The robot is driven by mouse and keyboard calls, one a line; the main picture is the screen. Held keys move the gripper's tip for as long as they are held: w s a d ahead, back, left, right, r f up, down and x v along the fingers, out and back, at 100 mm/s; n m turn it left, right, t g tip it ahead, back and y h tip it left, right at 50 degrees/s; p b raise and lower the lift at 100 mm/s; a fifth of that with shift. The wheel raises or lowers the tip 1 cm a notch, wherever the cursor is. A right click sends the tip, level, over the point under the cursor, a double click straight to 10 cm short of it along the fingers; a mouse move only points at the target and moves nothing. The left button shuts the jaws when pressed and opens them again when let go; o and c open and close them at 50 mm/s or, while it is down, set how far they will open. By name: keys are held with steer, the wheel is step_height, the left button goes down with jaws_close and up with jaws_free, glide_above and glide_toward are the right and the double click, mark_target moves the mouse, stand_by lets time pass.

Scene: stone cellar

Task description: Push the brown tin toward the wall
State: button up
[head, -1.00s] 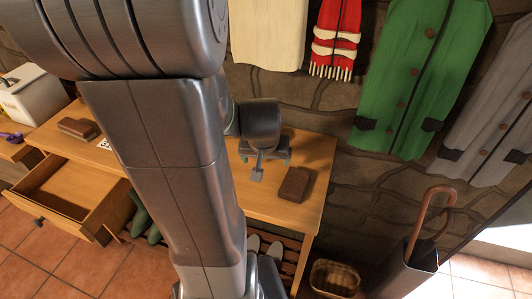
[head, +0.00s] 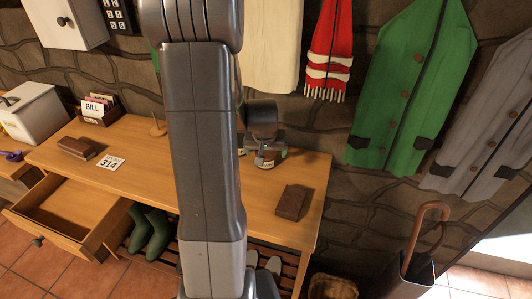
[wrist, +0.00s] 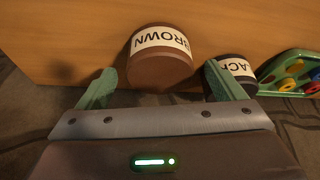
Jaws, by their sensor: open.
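The brown tin (wrist: 160,68) with a white BROWN label stands on the wooden table, in front of and between the fingers of my gripper (wrist: 163,92) in the wrist view. The green fingers are spread apart, and I see no clear contact with the tin. In the head view the tin (head: 265,162) is small and partly hidden below my gripper (head: 264,148), near the stone wall. A black tin (wrist: 238,68), its label partly covered, stands close beside the brown tin, behind the right finger in the wrist view.
A green tray (wrist: 292,72) of coloured pieces lies past the black tin. A brown wallet-like object (head: 291,202) lies on the table's right end. Coats and a scarf (head: 329,50) hang on the wall. An open drawer (head: 70,210) juts out at left. My arm blocks the middle.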

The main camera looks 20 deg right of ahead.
steer(key=shift+x, duration=1.3)
steer(key=c, duration=1.1)
